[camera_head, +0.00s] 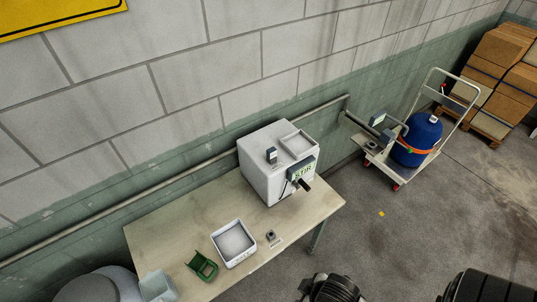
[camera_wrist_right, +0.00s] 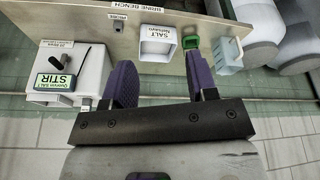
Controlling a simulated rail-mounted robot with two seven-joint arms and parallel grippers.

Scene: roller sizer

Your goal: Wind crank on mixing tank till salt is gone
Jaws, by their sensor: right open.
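The mixing tank (camera_head: 262,165) is a white box on the bench, with a green STIR label (camera_head: 303,171) on its front. A dark crank handle (camera_head: 305,185) sticks out below the label. In the right wrist view the tank (camera_wrist_right: 90,75) is at the left, with its STIR label (camera_wrist_right: 55,83) and the dark crank handle (camera_wrist_right: 84,54). My right gripper (camera_wrist_right: 162,76) is open and empty, its purple fingers spread, apart from the tank and crank. The tank's inside is hidden, so I cannot see any salt in it. My left gripper is not in view.
On the bench (camera_head: 165,230) stand a white salt tub (camera_head: 233,243), a green scoop (camera_head: 202,266), a small probe holder (camera_head: 272,238) and a pale jug (camera_head: 157,286). A cart with a blue drum (camera_head: 417,140) stands right; boxes (camera_head: 505,62) are beyond.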

